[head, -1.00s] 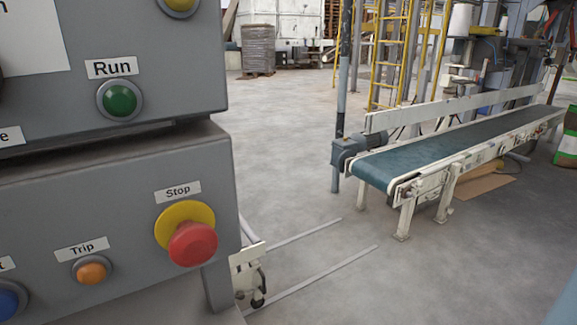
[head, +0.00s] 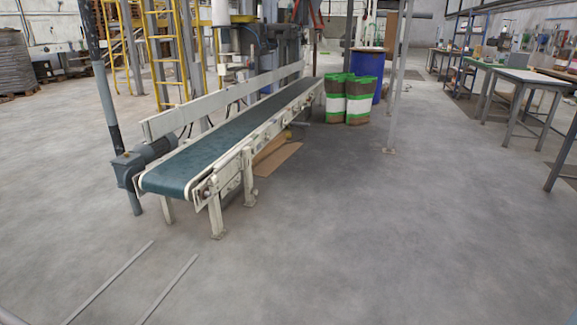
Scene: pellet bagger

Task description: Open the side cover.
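No side cover can be made out in the head view now. The bagging machine (head: 245,40) stands at the back, behind the conveyor (head: 235,130), and is partly cut off by the top edge. The conveyor has a teal belt and a white frame, with a grey motor (head: 145,157) at its near left end. Neither of my grippers is in view.
Green, white and brown sacks (head: 348,99) and a blue drum (head: 369,68) stand beyond the conveyor. A thin grey post (head: 398,85) is right of them. Workbenches (head: 530,80) line the right. Open grey floor (head: 360,240) fills the front and middle.

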